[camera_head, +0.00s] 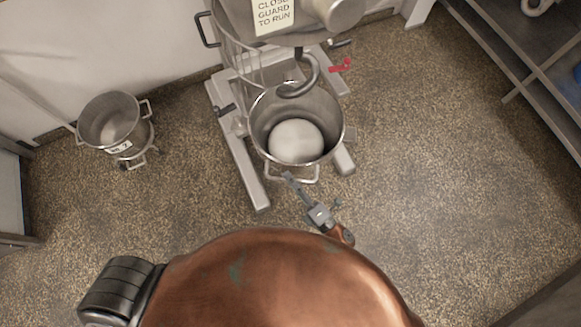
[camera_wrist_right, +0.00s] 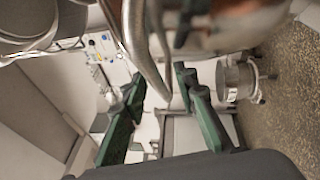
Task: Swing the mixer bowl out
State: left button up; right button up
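The mixer bowl (camera_head: 256,124) is a steel bowl with a pale dough ball (camera_head: 296,141) in it. It sits in the mixer under the hook (camera_head: 309,82). A looped bowl handle (camera_head: 307,180) sticks out at its near side. My right gripper (camera_head: 289,178) is at this handle. In the right wrist view its two dark green fingers (camera_wrist_right: 160,108) are apart, and a curved metal bar (camera_wrist_right: 146,55), likely the handle, runs down between them. I cannot tell whether a finger touches it. My left gripper is not in view.
The mixer's frame legs (camera_head: 247,174) flank the bowl. A red lever (camera_head: 341,65) is at the right of the mixer. Shelving (camera_head: 513,50) is at upper right. The floor (camera_head: 430,170) right of the mixer is clear.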

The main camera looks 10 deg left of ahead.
jog(key=shift+d, duration=0.1)
jog(key=v, duration=1.2)
